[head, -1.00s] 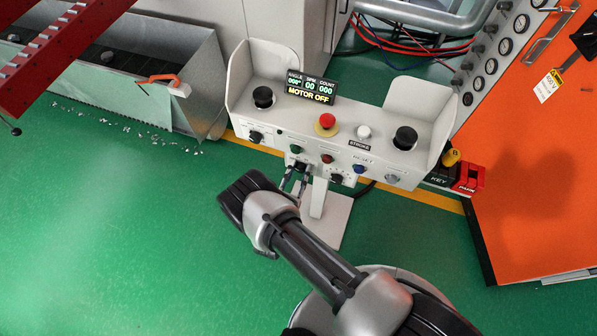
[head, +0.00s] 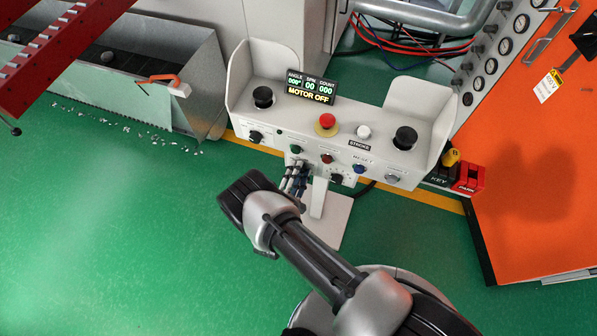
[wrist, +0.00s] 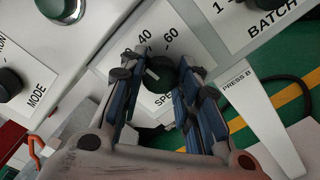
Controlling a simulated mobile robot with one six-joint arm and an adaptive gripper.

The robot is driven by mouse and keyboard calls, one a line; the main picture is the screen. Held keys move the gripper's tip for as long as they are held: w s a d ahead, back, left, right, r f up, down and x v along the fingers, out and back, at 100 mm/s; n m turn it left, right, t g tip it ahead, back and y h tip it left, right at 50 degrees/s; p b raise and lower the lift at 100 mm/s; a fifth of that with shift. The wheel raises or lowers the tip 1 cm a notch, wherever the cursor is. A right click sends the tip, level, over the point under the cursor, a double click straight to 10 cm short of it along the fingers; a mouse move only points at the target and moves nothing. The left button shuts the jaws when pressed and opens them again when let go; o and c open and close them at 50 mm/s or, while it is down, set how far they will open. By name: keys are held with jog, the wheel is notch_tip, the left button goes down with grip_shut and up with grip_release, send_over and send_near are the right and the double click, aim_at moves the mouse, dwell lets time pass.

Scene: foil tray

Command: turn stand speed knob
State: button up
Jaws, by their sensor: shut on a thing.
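The stand speed knob (wrist: 160,68) is black with a pale pointer mark, on a white label plate. In the wrist view "40" and "60" show beyond it and "SPE" shows beside it, the rest covered. My gripper (wrist: 158,85) has its blue-padded fingers on either side of the knob, shut on it. In the head view my gripper (head: 297,174) is at the front face of the grey control stand (head: 215,120), and its fingers hide the knob. The pointer's exact setting is hard to read.
The stand's display (head: 310,87) reads "MOTOR OFF". A red mushroom button (head: 327,121), a green button (head: 296,149) and a blue button (head: 360,168) are close by. The MODE knob (wrist: 8,84) and BATCH label (wrist: 272,18) flank the speed knob. Green floor lies open at left.

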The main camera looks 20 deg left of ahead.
jog(key=m+p, duration=0.1)
jog(key=m, duration=1.1)
jog(key=shift+m, duration=0.3)
dwell(0.4)
jog(key=o, duration=1.1)
jog(key=s, duration=0.8)
jog(key=s+a, duration=0.1)
jog(key=s, duration=0.3)
